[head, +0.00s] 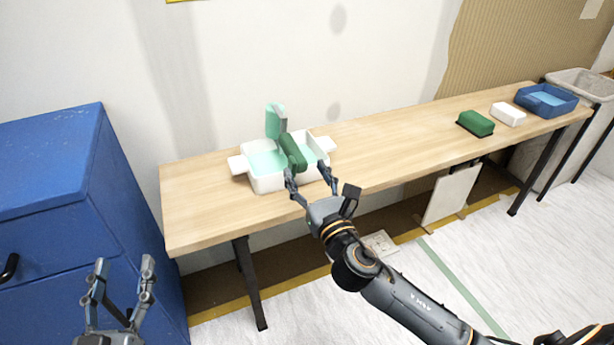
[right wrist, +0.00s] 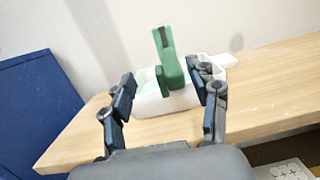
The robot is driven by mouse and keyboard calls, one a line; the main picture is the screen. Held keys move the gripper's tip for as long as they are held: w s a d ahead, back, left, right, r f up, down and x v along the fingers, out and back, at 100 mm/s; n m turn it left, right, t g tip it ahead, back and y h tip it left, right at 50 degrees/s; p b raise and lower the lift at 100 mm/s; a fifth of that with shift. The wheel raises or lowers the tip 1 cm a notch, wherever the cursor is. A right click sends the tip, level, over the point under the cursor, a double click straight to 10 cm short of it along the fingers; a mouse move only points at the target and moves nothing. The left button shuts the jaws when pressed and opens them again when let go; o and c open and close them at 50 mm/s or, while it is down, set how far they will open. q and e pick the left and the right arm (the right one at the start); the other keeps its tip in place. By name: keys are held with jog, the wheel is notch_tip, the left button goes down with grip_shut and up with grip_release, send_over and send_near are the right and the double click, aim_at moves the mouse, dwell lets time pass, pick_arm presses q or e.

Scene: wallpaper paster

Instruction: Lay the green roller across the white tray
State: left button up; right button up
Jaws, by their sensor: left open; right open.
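The green roller (head: 293,152) rests in or on the white tray (head: 266,184). Its dark green handle points over the tray's front rim, and its pale green head (head: 275,120) stands up at the back. In the right wrist view the roller (right wrist: 170,68) shows beyond and between my fingers, with the tray (right wrist: 150,107) below it. My right gripper (head: 306,171) is open at the tray's front side, and I cannot tell whether a finger touches the roller or tray. My left gripper (head: 124,266) is open and empty, low at the left, away from the table.
The tray holds pale green liquid and stands on a long wooden table (head: 390,145). A green block-like brush (head: 475,123), a white block (head: 508,114) and a blue bin (head: 546,104) stand at the far right. A blue cabinet (head: 60,180) is at the left. The table's middle is clear.

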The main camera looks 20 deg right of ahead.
jog(key=s+a+f+m+g+y, duration=0.2)
jog(key=s+a+m+y, duration=0.35)
jog(key=m, duration=0.95)
jog(key=s+a+r+m+t, duration=0.1)
jog(key=s+m, duration=0.3)
jog(key=m, duration=0.5)
jog(key=s+a+r+m, duration=0.1)
jog(key=s+r+m, duration=0.2)
jog(key=m, duration=0.6)
jog(key=shift+s+a+r+t+h, duration=0.15)
jog(key=shift+s+r+t+h, duration=0.25)
jog(key=shift+s, duration=0.4)
jog(key=shift+f, duration=0.15)
